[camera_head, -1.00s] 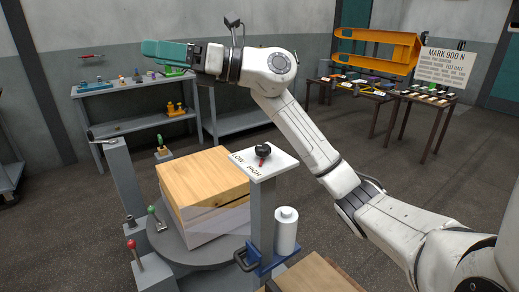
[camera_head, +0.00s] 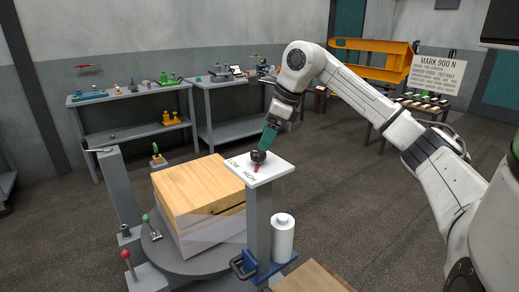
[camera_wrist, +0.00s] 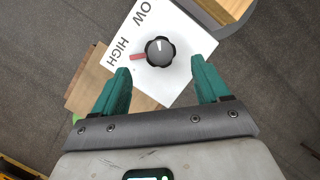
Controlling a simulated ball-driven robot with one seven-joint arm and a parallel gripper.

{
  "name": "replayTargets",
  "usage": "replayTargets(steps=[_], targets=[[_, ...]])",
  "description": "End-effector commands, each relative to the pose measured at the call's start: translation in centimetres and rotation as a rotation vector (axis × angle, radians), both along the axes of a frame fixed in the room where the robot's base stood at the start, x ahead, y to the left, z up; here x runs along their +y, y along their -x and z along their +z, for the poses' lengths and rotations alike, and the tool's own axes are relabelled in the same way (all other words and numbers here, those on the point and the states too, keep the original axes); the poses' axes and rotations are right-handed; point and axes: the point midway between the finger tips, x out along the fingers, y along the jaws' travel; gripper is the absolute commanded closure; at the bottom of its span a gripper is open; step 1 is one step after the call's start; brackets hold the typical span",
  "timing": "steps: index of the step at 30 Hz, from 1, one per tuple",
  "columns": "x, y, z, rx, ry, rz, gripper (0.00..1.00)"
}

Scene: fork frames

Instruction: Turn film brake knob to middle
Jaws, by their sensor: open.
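The film brake knob (camera_head: 258,156) is black and round, on a white plate (camera_head: 275,170) atop a grey post. In the wrist view the knob (camera_wrist: 160,51) has ridged sides and a white mark pointing up in the picture. A red pointer (camera_wrist: 138,57) sticks out from its left side, towards the word HIGH. The letters OW show further up the plate (camera_wrist: 185,85). My gripper (camera_wrist: 160,65) is open, with one teal finger to each side of the knob's near side, apart from it. In the head view my gripper (camera_head: 268,138) points down just above the knob.
A white film roll (camera_head: 283,238) stands on a blue bracket (camera_head: 262,268) beside the post. Workbenches line the wall.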

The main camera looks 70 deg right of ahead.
Motion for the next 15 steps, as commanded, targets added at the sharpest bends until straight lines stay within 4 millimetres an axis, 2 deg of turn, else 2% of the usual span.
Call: replayTargets(steps=[6, 15], targets=[[0.0, -1.5, -3.4, -0.001, -0.004, 0.0, 0.25], [0.0, -2.4, -5.4, -0.002, -0.001, 0.002, 0.25]])
